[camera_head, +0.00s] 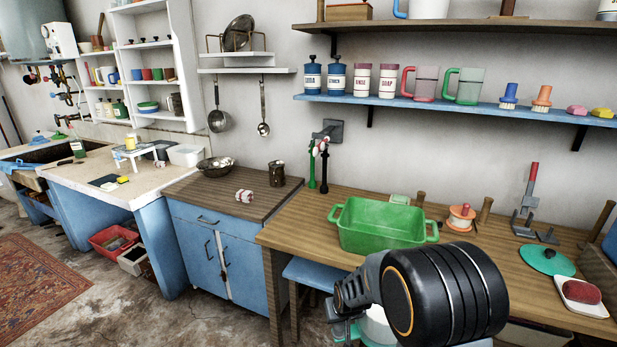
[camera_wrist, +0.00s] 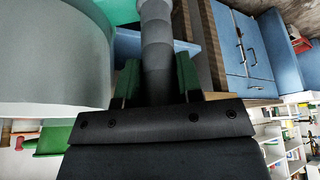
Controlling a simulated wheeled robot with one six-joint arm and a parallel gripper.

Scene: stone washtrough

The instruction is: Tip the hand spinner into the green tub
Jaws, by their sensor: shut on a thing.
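The green tub (camera_head: 378,238) stands upright on the wooden table, and no contents show in it. The hand spinner (camera_head: 377,328) is a pale drum in front of the table, mostly hidden behind my black arm end. In the wrist view the spinner's drum (camera_wrist: 50,60) fills the left side, and its grey ridged handle (camera_wrist: 157,50) runs up the middle. My gripper (camera_wrist: 157,80) is shut on that handle, with a green-padded finger on each side. The spinner is off to the near side of the tub, apart from it. Its inside is hidden, and I cannot tell its tilt.
On the table (camera_head: 306,215), a red-and-white spool-like thing (camera_head: 461,217), a teal lid (camera_head: 546,259) and a dish with red soap (camera_head: 580,292) are right of the tub. Taps (camera_head: 319,160) rise behind it. A blue shelf (camera_head: 450,108) hangs above.

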